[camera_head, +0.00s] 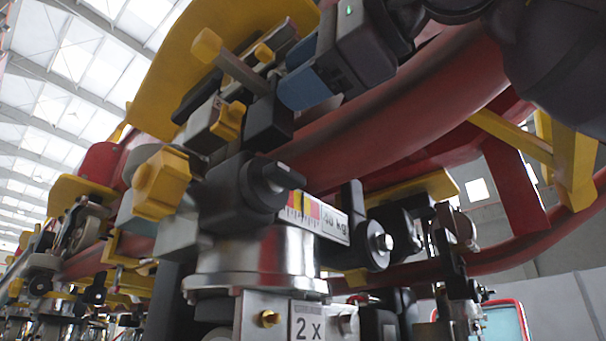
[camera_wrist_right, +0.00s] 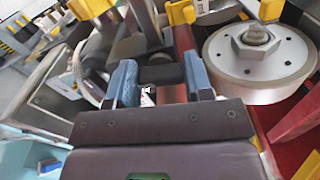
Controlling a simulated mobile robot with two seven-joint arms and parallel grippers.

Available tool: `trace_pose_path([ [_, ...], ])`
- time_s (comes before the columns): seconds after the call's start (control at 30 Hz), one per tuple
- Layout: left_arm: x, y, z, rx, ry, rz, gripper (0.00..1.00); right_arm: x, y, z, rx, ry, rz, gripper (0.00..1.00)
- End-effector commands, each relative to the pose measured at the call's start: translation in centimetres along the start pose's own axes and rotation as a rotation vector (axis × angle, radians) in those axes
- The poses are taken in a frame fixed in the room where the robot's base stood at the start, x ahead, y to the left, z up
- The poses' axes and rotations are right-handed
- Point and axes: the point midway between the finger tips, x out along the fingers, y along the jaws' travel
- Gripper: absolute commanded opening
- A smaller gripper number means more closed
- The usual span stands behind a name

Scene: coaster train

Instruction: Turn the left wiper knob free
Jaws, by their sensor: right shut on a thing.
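The fingers and the gripper body hide most of the knob in the head view. I cannot tell whether it is still screwed tight. A black block (camera_head: 268,124) sits just below the fingers. My left gripper is not in view.
A large yellow knob (camera_head: 161,183) and a smaller one (camera_head: 229,120) stand left of the gripper. A curved red rail (camera_head: 400,115) runs close below it. A black dial (camera_head: 268,184) and "40 kg" scale (camera_head: 318,216) are below. The wrist view shows a metal wheel (camera_wrist_right: 285,75) at right.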

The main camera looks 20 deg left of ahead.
Motion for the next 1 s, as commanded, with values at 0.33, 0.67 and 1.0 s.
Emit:
trace_pose_path([
  [0.33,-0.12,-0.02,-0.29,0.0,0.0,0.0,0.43,-0.03,0.03,0.06,-0.158,-0.001,-0.001,0.23],
  [0.67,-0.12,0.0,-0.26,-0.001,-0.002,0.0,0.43,-0.03,0.08,0.05,-0.192,-0.001,-0.001,0.23],
  [1.0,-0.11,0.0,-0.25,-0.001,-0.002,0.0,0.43,-0.02,0.1,0.05,-0.19,-0.001,-0.001,0.57],
])
